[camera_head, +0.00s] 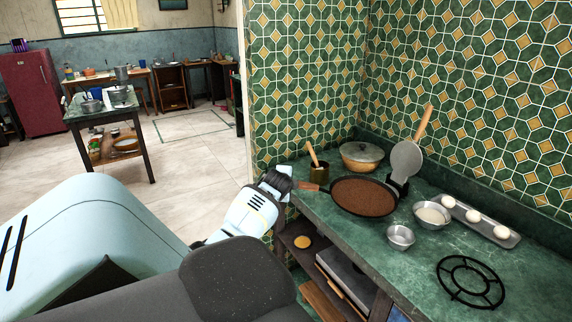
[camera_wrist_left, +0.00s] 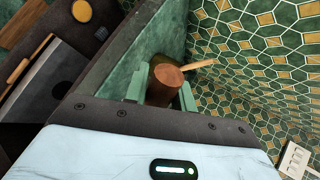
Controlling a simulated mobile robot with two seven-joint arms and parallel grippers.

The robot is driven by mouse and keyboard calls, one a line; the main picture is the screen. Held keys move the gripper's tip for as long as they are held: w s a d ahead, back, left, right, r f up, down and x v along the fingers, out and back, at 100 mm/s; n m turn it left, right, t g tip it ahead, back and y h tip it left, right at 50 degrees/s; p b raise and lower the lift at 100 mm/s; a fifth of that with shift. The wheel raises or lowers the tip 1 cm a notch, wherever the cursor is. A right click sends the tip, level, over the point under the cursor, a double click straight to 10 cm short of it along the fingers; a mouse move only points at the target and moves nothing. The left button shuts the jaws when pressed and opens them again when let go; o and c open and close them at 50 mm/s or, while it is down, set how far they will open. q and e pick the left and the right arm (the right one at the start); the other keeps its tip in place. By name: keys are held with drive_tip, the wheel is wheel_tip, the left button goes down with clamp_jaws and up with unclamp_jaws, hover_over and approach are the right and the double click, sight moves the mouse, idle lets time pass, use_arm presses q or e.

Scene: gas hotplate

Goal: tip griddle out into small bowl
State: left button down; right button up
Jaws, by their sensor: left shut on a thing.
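The griddle (camera_head: 363,199) is a round dark pan filled with brown contents, sitting level at the back of the green counter. My right gripper is not in view.
A metal bowl of white contents (camera_head: 432,217) and a tray of eggs (camera_head: 484,222) stand right of the griddle. A burner grate (camera_head: 470,283) is nearer.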

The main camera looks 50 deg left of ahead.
use_arm(q)
drive_tip(key=shift+d+r+y, duration=0.2)
drive_tip(key=shift+d+r, duration=0.05)
drive_tip(key=shift+r, duration=0.25)
drive_tip(key=shift+d+r+y, duration=0.2)
drive_tip(key=shift+r, duration=0.3)
drive_tip(key=s+d+r+m+t+y, duration=0.1)
drive_tip(key=d+r+m+t+y, duration=0.2)
drive_tip(key=d+r, duration=0.5)
drive_tip(key=shift+s+d+r+t+y, duration=0.2)
drive_tip(key=shift+r+t+y, duration=0.15)
drive_tip(key=shift+r, duration=0.55)
drive_tip(key=d+r+m+t+y, duration=0.1)
drive_tip(key=d+r+m+y, duration=0.1)
drive_tip(key=d+r, duration=0.2)
drive_tip(key=shift+s+d+r+t, duration=0.35)
drive_tip(key=shift+s+d+r, duration=0.1)
drive_tip(key=shift+d, duration=0.15)
idle(0.5)
